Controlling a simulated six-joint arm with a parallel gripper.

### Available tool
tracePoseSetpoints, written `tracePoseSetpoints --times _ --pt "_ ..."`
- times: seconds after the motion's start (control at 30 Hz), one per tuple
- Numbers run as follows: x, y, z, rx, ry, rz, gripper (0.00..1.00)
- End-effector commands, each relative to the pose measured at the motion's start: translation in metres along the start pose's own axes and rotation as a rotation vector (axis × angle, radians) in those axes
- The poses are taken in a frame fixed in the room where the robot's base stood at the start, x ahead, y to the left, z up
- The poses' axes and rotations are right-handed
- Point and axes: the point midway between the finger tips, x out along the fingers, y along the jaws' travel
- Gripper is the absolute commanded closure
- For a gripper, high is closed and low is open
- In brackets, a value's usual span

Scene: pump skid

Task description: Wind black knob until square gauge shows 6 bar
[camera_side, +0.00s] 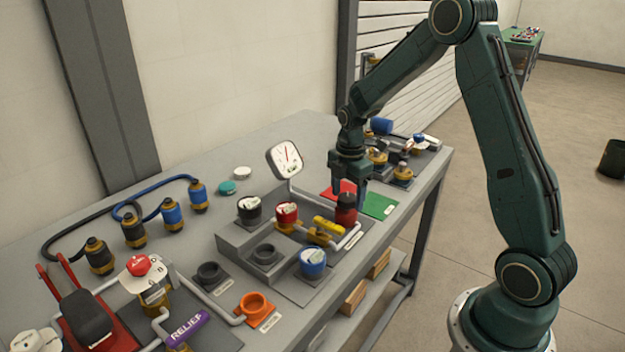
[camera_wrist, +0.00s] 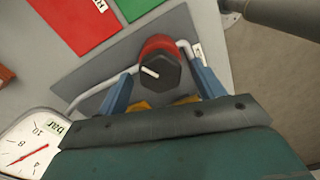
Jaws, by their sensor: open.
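The black knob (camera_wrist: 158,72) is a faceted cap with a white pointer line, on top of a red cylindrical body; in the side view the knob (camera_side: 346,197) is partly hidden by my gripper. My gripper (camera_side: 350,187) is above it, pointing down. In the wrist view my gripper's blue fingers (camera_wrist: 163,88) are apart, one on each side of the knob, with visible gaps. The square gauge (camera_side: 285,161) has a white face and a red needle. Its face is partly cut off in the wrist view (camera_wrist: 28,142); I cannot read the pressure surely.
A red mat (camera_side: 343,187) and a green mat (camera_side: 380,204) lie beside the knob. Pipes run around the knob. The grey table's front edge is near.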

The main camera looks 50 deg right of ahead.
Motion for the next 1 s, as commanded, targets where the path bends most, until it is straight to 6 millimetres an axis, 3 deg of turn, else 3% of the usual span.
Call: tracePoseSetpoints --times 0.37,1.0 --pt "-0.012 0.000 0.000 0.001 0.000 0.000 0.32" --pt "-0.110 0.001 0.000 0.000 0.000 0.004 0.32"
